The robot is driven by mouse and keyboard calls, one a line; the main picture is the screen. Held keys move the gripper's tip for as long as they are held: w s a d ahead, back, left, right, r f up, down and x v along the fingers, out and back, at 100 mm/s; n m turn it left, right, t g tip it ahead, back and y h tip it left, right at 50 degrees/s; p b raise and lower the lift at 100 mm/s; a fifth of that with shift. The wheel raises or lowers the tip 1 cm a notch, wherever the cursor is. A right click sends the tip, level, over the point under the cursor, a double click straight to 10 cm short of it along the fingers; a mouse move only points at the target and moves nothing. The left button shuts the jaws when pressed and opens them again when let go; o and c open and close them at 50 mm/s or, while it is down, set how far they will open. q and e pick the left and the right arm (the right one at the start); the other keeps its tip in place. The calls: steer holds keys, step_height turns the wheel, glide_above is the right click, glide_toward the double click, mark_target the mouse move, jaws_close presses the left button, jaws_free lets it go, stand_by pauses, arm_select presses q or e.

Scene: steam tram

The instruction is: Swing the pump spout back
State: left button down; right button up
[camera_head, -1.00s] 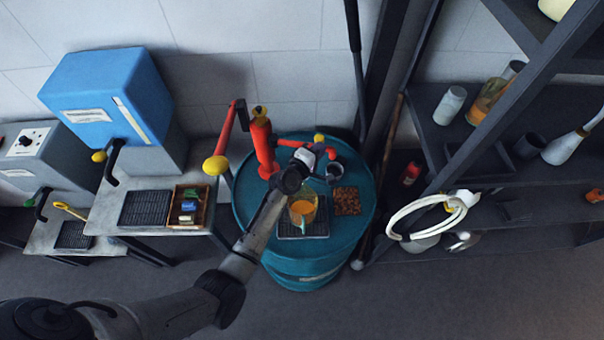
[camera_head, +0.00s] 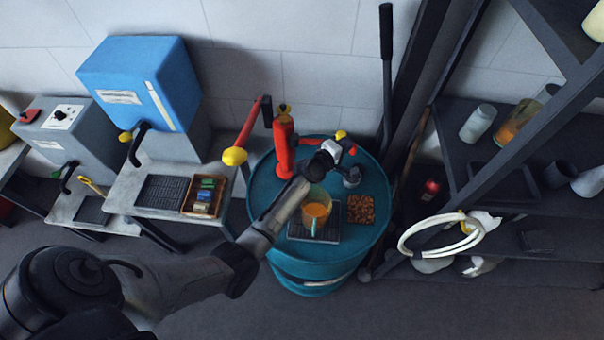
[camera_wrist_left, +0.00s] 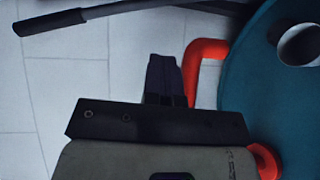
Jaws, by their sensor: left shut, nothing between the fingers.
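The red hand pump (camera_head: 284,140) stands on the teal drum (camera_head: 262,195), with a yellow-tipped lever (camera_head: 246,135) sticking out to its left. Its red spout (camera_head: 311,141) reaches right, past a small yellow knob (camera_head: 341,134). My left gripper (camera_head: 331,150) is at the spout's outer part and partly hides it. In the left wrist view, the shut, empty fingers (camera_wrist_left: 164,75) are right beside the red spout bend (camera_wrist_left: 207,48); I cannot tell if they touch. A glass jug (camera_head: 316,208) of orange liquid stands on the drum in front. My right gripper is not in view.
A blue machine (camera_head: 140,85) and a small box of items (camera_head: 203,196) are left. A dark shelf rack (camera_head: 480,165) with a coiled white hose (camera_head: 435,238) is right.

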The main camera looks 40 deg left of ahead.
arm_select(q)
steer(key=shift+a+r, duration=0.1)
steer(key=shift+a, duration=0.45)
steer(key=s+d+r+p, duration=0.1)
steer(key=s+d+p, duration=0.7)
steer(key=d, duration=0.3)
steer(key=shift+s+d+r, duration=0.25)
steer(key=shift+s+r, duration=0.05)
steer(key=shift+s, duration=0.3)
